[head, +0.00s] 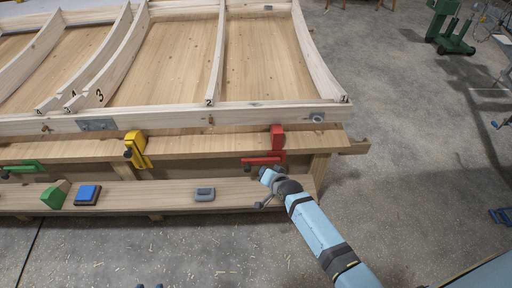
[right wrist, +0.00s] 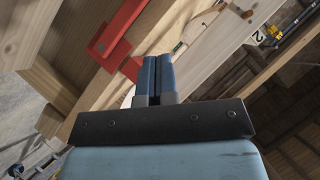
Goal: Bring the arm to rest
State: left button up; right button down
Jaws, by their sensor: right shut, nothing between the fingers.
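My right arm reaches in from the lower right in the head view. Its gripper (head: 264,174) is at the front edge of the workbench, just below the red clamp (head: 264,160). In the right wrist view the blue fingers (right wrist: 158,62) are shut together with nothing between them. The red clamp (right wrist: 118,38) shows there just beyond and left of the fingers; I cannot tell whether they touch. Two small dark tips at the bottom edge of the head view may be my left gripper, too cut off to tell.
A large wooden frame (head: 215,112) lies on the bench. The lower shelf (head: 140,194) holds a green block (head: 55,195), a blue block (head: 88,194) and a grey item (head: 204,194). Open concrete floor lies right.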

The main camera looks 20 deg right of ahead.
jog(key=s+a+r+n+p, duration=0.1)
jog(key=s+r+n+p, duration=0.2)
jog(key=s, duration=1.1)
jog(key=s+a+r+n+g+y+p, duration=0.1)
jog(key=s+r+n+p, duration=0.3)
jog(key=s, duration=1)
notch_tip(320, 180, up, 4)
jog(key=n, duration=0.3)
jog(key=shift+s+a+r, duration=0.15)
jog(key=shift+a, duration=0.05)
